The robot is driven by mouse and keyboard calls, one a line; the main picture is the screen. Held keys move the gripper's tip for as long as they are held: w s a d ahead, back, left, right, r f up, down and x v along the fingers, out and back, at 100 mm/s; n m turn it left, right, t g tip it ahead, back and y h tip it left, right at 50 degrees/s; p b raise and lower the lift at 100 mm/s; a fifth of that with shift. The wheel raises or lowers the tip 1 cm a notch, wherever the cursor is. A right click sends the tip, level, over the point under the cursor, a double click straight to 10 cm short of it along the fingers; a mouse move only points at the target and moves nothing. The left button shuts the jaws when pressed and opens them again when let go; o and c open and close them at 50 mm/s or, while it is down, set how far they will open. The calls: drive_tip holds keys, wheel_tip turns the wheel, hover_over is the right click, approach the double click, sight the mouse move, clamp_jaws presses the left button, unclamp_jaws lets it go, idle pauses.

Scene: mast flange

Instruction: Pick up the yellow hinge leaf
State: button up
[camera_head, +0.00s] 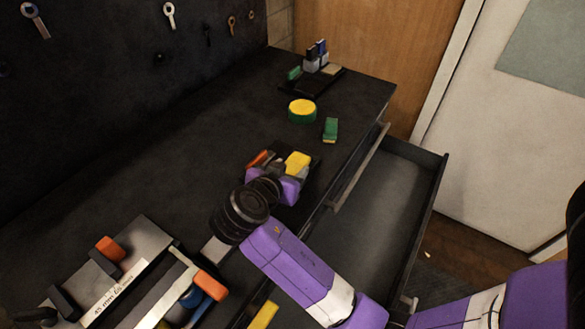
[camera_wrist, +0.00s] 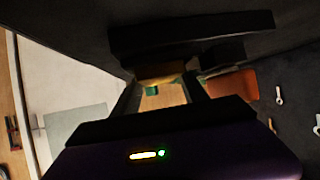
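A yellow piece (camera_head: 297,162), which looks like the hinge leaf, shows at the far side of my gripper (camera_head: 283,172) over the dark bench. In the wrist view a yellow-brown piece (camera_wrist: 160,70) lies between the tips of my gripper (camera_wrist: 162,82). The fingers stand apart on either side of it, and it nearly spans the gap. I cannot tell whether they press on it. My gripper's body hides the lower part of the yellow piece in the head view.
An orange block (camera_wrist: 235,85) is close beside one finger. A dark bar (camera_wrist: 190,35) lies beyond the fingertips. A round yellow-and-green piece (camera_head: 301,108) and a green block (camera_head: 331,130) stand farther along the bench. An open drawer (camera_head: 375,205) is at right.

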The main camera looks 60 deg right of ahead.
clamp_jaws()
drive_tip(key=shift+r, duration=0.15)
